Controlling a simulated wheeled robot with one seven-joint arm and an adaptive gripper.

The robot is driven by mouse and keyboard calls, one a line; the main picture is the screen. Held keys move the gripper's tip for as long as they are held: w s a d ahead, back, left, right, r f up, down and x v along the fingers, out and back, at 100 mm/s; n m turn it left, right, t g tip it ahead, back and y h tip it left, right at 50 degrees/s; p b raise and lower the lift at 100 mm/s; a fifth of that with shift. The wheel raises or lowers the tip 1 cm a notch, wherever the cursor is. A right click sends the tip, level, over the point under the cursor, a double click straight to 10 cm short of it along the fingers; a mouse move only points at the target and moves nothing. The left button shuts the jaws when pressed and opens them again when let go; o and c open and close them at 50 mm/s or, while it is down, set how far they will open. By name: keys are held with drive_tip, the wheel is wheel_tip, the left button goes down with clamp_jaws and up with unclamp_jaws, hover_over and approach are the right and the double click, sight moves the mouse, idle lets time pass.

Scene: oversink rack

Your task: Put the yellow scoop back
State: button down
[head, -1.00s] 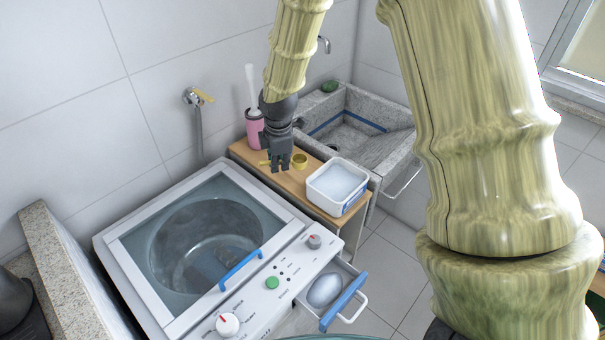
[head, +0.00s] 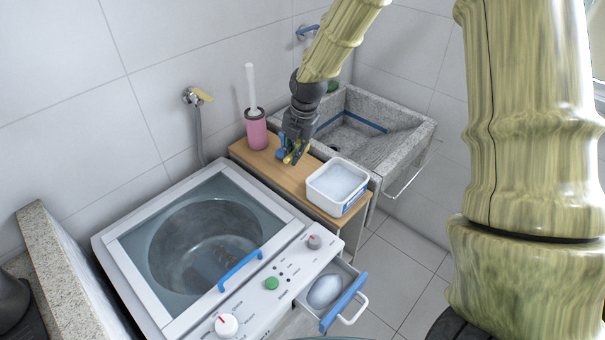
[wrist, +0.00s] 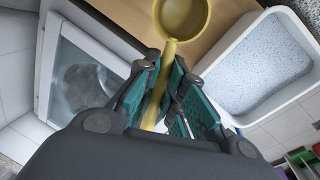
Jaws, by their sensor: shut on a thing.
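My gripper (head: 290,153) is shut on the handle of the yellow scoop (head: 289,159), above the wooden shelf board (head: 267,163). In the wrist view my gripper (wrist: 172,75) has its green-padded fingers on both sides of the handle, and the scoop's round bowl (wrist: 183,14) sticks out beyond the fingertips. I cannot tell whether the scoop touches the board. A white tub (head: 338,184) of pale powder stands on the board to the right of my gripper; it is large in the wrist view (wrist: 258,65).
A pink holder (head: 256,130) with a white brush stands at the board's far left end. The stone sink (head: 400,130) lies behind. The washing machine (head: 130,240) is in front, with its drawer (head: 345,300) pulled out. The wall tap (head: 200,96) is at the left.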

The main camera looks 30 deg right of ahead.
sight(293, 186)
drive_tip(key=shift+f, duration=0.25)
drive_tip(key=shift+f+p, duration=1.3)
drive_tip(key=shift+f, duration=3.45)
drive_tip(key=c, duration=1.5)
unclamp_jaws()
drive_tip(key=shift+f, duration=0.15)
drive_tip(key=shift+s+d+r+b, duration=0.3)
drive_tip(key=shift+r+b, duration=0.25)
drive_tip(key=shift+r, duration=1.5)
drive_tip(key=shift+s+d+r+b, duration=0.25)
drive_tip(key=shift+r+b, duration=0.25)
drive_tip(key=shift+r, duration=1.5)
drive_tip(key=shift+s+d+r+b, duration=0.2)
drive_tip(key=shift+s+r+b, duration=0.25)
drive_tip(key=shift+r, duration=1.6)
drive_tip(key=shift+w, duration=0.15)
